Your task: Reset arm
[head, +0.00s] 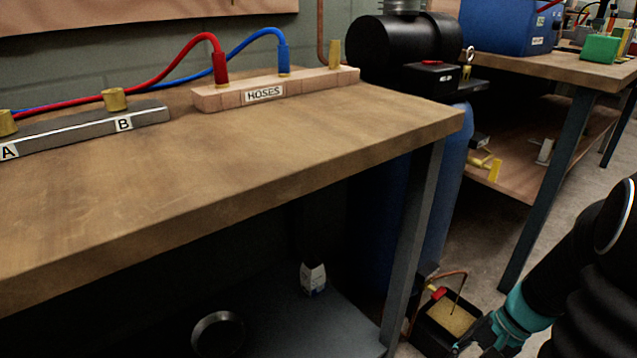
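My arm (585,275), black with a teal band, comes in from the right edge and reaches down to the bottom of the head view. Its end, with my gripper (482,343), is low beside the wooden table, at the bottom edge of the picture. The fingers are dark and partly cut off, so I cannot tell whether they are open or hold anything.
The wooden table (250,170) carries a HOSES block (290,87) with red and blue hoses, and a grey A/B bar (85,130). A black tank (392,50) stands behind. A dark open box (450,315) is on the floor near my gripper. A second bench (560,65) stands at right.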

